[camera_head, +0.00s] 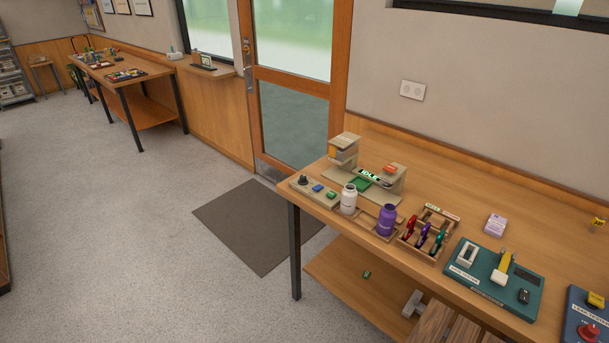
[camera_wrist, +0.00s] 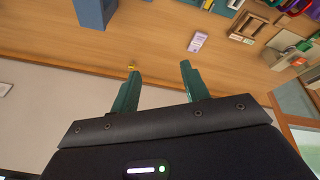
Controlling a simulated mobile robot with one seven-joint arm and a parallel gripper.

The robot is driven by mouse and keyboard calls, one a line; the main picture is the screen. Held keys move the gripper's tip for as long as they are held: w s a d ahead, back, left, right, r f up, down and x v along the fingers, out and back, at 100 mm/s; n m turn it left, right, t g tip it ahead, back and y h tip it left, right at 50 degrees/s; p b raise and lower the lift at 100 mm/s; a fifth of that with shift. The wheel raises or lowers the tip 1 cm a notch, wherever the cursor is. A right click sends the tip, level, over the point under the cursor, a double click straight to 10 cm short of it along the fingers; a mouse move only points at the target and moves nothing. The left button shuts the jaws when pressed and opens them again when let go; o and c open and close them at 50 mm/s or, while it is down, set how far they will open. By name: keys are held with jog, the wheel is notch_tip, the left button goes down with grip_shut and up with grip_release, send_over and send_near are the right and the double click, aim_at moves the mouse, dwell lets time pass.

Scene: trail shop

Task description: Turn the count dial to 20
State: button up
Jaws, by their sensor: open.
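In the head view, a beige machine (camera_head: 345,152) with a screen reading "IDLE" (camera_head: 370,173) stands at the left end of the wooden bench. A low control panel in front of it carries a black knob (camera_head: 303,180), which looks like the count dial, beside a blue button (camera_head: 318,188) and a green button (camera_head: 331,195). The dial's setting is too small to read. My gripper (camera_wrist: 158,80) shows only in the wrist view. Its two green fingers are apart with nothing between them. It is away from the dial, which I cannot make out in the wrist view.
A white bottle (camera_head: 348,200) and a purple bottle (camera_head: 387,220) stand close right of the panel. Further right are a wooden rack (camera_head: 428,230) of coloured tools and a teal tester (camera_head: 492,275). A dark mat (camera_head: 255,225) lies on open floor left of the bench (camera_head: 480,200).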

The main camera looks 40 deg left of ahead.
jog(key=w+a+n, duration=0.4)
jog(key=w+a, duration=0.3)
jog(key=a, duration=0.5)
jog(key=w+a+f+n+g+y, duration=0.1)
jog(key=w+a+f+n, duration=0.15)
jog(key=a, duration=0.75)
jog(key=w+a+f+n+g, duration=0.1)
jog(key=a+n, duration=0.2)
jog(key=a, duration=0.7)
jog(key=w+a+f+n+g+y, duration=0.1)
jog(key=w+a+f+n, duration=0.15)
jog(key=a, duration=0.85)
jog(key=n+g+y, duration=0.1)
jog(key=n+g, duration=0.3)
jog(key=n, duration=0.6)
send_near(303, 176)
jog(key=x, duration=0.8)
jog(key=shift+f, duration=0.4)
jog(key=shift+c, duration=0.5)
jog(key=c, duration=0.9)
jog(key=shift+m, duration=0.3)
